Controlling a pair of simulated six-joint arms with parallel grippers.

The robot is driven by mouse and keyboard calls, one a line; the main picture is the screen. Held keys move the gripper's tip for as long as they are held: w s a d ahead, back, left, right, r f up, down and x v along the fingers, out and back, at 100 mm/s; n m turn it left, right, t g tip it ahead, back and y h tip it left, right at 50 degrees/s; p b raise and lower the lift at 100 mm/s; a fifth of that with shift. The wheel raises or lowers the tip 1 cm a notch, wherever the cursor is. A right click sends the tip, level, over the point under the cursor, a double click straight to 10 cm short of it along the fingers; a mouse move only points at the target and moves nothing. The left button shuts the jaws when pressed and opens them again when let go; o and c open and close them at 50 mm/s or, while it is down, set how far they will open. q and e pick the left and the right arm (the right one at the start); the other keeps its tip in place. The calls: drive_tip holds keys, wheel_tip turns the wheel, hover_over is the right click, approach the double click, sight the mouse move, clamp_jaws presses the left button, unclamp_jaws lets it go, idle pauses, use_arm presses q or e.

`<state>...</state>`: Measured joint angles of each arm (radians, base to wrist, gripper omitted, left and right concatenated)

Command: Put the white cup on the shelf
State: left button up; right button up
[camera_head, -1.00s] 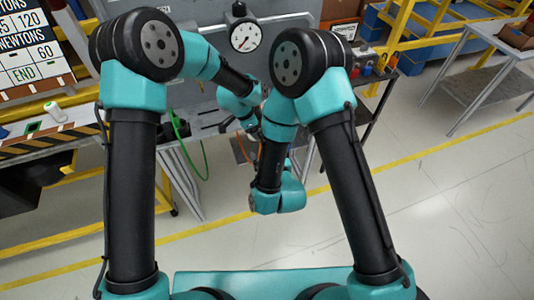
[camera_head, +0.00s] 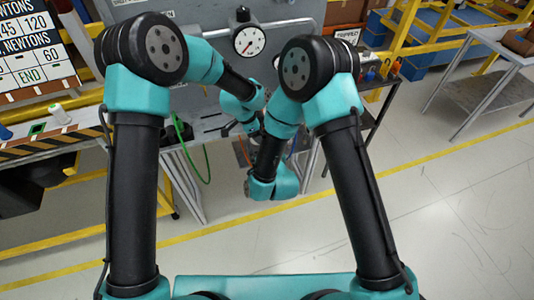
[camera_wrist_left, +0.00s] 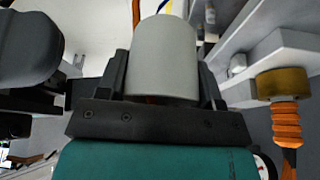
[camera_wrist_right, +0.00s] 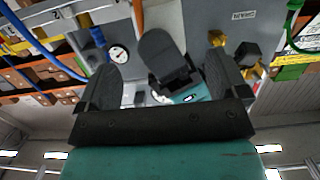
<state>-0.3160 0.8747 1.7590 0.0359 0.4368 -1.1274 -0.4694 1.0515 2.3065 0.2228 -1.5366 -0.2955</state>
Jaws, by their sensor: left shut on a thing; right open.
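The white cup (camera_wrist_left: 162,58) fills the middle of the left wrist view, its smooth pale side facing the camera. My left gripper (camera_wrist_left: 160,82) is shut on it, with a dark finger on each side. A pale grey ledge (camera_wrist_left: 286,38), which may be the shelf, is right of the cup in that view, apart from it. In the right wrist view my right gripper (camera_wrist_right: 163,82) is open and empty, fingers spread wide. Part of my left gripper shows between and beyond them. In the head view my arms hide both gripper tips and the cup.
An orange-ribbed handle with a brass-coloured collar (camera_wrist_left: 280,84) hangs at right in the left wrist view. In the head view a round gauge (camera_head: 249,40) is on the grey panel, a green hose (camera_head: 190,160) hangs below, and a white spool (camera_head: 59,113) stands on the left bench.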

drive_tip(key=x, duration=0.6)
drive_tip(key=shift+c, duration=0.4)
drive_tip(key=c, duration=0.9)
use_arm(q)
drive_tip(key=o, duration=1)
drive_tip(key=v, duration=1.2)
use_arm(e)
drive_tip(key=shift+c, duration=0.3)
